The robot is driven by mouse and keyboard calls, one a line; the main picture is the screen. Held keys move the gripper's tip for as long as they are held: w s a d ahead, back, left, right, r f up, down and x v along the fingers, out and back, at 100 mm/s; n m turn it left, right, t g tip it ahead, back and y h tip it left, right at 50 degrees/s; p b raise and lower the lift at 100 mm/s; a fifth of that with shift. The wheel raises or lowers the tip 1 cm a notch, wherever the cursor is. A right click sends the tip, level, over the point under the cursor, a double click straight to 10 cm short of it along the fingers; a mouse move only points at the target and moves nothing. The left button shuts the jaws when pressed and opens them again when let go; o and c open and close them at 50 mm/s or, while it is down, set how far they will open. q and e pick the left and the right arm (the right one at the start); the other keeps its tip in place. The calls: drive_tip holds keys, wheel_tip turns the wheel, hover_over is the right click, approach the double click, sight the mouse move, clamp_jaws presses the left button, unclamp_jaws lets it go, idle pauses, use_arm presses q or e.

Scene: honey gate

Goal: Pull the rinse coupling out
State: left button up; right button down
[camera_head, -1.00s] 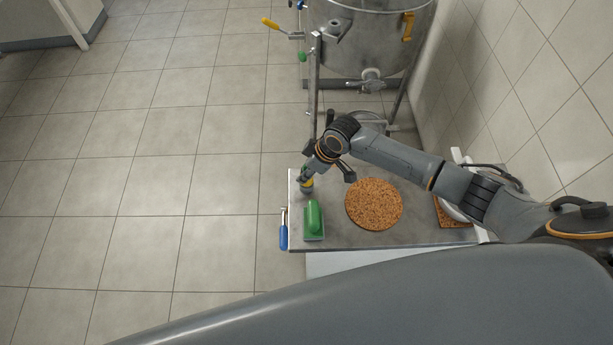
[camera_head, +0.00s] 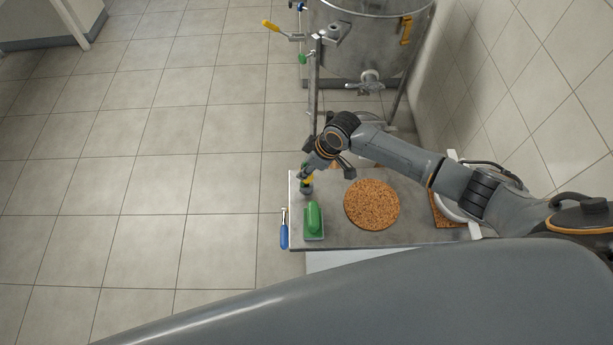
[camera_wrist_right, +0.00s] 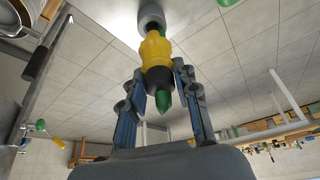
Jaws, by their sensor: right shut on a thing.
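In the head view, the right gripper (camera_head: 307,186) is at the table's left edge, above the green-handled brush, and the coupling is mostly hidden there. My left gripper is not in view.
The metal table (camera_head: 410,226) holds a green-handled brush (camera_head: 313,217) and a round cork mat (camera_head: 371,205). A blue-handled tool (camera_head: 284,234) hangs at its left edge. A steel tank (camera_head: 365,50) with a valve stands behind. The floor at left is clear.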

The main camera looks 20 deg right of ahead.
drive_tip(key=shift+r+p, duration=3.15)
drive_tip(key=shift+r, duration=0.25)
